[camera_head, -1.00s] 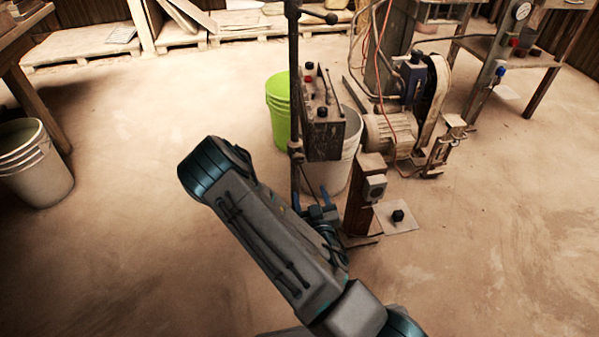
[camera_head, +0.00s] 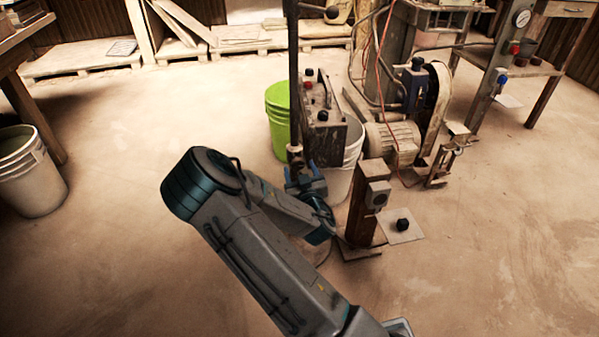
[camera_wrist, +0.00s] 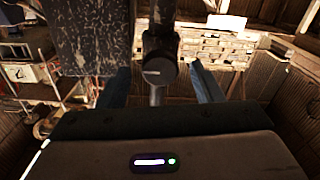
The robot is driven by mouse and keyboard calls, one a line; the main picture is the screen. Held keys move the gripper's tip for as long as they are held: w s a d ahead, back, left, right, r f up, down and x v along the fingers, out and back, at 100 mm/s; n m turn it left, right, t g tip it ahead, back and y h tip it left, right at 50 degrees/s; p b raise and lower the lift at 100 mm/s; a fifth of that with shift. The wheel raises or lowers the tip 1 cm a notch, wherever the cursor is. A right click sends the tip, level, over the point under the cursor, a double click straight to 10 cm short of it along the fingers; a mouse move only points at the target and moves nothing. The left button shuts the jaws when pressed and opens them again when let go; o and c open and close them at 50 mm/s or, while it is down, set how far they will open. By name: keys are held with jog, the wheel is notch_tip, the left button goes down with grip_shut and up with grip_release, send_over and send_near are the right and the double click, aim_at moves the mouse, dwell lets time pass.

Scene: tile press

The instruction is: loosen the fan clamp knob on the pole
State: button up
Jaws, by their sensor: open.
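The dark upright pole (camera_head: 293,80) stands in the middle of the head view, with a clamp (camera_head: 296,155) low on it. My gripper (camera_head: 302,172) is at the pole, just below this clamp. In the wrist view the pole (camera_wrist: 162,12) comes down from the top to a dark clamp collar (camera_wrist: 160,43). A knob (camera_wrist: 155,74) with a pale mark and a narrow stem sits under the collar. My gripper's two blue fingers (camera_wrist: 158,70) are open, one on each side of the knob, with visible gaps. The lower stem is partly hidden by my gripper body.
A speckled dark box (camera_head: 324,135) hangs close to the pole's right. A green bucket (camera_head: 278,112) and a whitish bucket (camera_head: 346,165) stand behind. A brown post (camera_head: 364,205) with a switch box stands to the right. The floor (camera_head: 120,200) at left is open.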

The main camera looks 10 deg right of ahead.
jog(key=shift+w, duration=0.65)
jog(key=c, duration=1)
